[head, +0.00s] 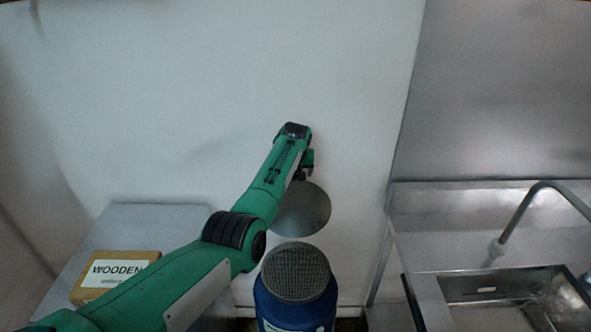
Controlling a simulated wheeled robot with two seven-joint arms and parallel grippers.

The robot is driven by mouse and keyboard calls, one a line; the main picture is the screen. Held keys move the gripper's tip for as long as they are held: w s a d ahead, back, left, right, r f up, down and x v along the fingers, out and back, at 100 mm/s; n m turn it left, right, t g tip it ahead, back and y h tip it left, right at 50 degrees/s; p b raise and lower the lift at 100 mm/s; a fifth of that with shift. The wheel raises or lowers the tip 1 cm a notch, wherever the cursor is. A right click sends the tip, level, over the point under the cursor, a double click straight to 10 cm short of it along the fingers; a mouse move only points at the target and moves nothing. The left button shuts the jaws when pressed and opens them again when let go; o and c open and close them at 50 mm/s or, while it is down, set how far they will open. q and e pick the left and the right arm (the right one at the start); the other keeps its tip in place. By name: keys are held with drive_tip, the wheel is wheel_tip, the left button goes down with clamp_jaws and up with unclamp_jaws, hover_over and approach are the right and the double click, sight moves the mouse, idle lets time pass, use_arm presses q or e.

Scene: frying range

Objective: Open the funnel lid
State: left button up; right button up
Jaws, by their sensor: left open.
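A blue container (290,312) with a round grey mesh top (296,272) stands at the bottom middle; I take it for the funnel. A smooth round grey disc (302,212), which looks like its lid, stands raised behind and above the mesh, facing me. How the disc joins the container is hidden. My green left arm reaches in from the lower left. My left gripper (303,173) is at the disc's upper edge, small and dark; it is open, and I cannot tell whether it touches the disc. My right gripper is out of view.
A wooden box (112,270) with a "WOODEN" label lies on a grey metal surface (160,218) at left. At right is a steel counter (440,225) with a sink (500,290) and a curved tap (523,208). A white wall (200,80) is behind.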

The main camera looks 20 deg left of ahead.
use_arm(q)
drive_tip(key=shift+r, duration=0.1)
drive_tip(key=b+v, duration=0.3)
drive_tip(key=v, duration=1)
drive_tip(key=shift+s+r, duration=0.15)
drive_tip(key=shift+r, duration=0.05)
drive_tip(key=shift+d, duration=0.1)
